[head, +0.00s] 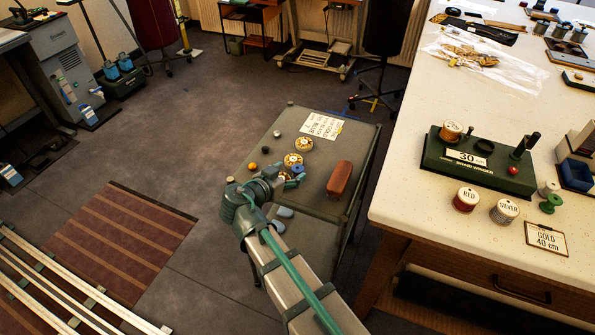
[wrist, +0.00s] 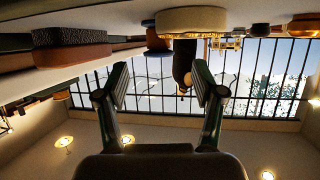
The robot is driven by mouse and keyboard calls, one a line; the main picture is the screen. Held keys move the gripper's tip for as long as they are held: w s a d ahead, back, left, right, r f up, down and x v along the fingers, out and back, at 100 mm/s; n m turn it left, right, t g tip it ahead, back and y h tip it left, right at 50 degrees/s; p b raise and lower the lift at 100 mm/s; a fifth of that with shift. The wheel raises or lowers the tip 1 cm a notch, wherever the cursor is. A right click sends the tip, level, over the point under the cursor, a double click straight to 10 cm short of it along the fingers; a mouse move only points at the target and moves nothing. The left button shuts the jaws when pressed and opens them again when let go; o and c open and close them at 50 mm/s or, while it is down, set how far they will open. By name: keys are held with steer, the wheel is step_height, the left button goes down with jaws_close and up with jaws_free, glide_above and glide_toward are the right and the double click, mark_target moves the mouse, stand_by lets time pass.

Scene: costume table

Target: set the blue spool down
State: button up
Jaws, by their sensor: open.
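A small blue item, apparently the blue spool (head: 299,169), shows on the grey cart (head: 350,150) at the right edge of my gripper (head: 290,177) in the head view. My gripper hides part of that spot. In the wrist view, which looks upside down, my gripper (wrist: 160,85) has its two fingers spread with nothing held between them. A blue piece (wrist: 157,42) shows beyond the fingers, partly hidden by a pale round tin (wrist: 190,20); I cannot tell for sure that it is the spool.
Round gold-topped tins (head: 303,144) stand close to my gripper. A brown brush-like block (head: 340,179) lies to the right, a lettered card (head: 322,124) at the back. Small dark and orange pieces (head: 252,166) line the left. The white worktable (head: 420,185) stands right of the cart.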

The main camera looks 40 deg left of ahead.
mark_target(298, 167)
steer(key=shift+p+x, duration=0.9)
steer(key=shift+x, duration=1.7)
steer(key=shift+d, duration=0.1)
steer(key=c, duration=1)
steer(key=shift+r, duration=0.1)
steer(key=shift+c, duration=0.2)
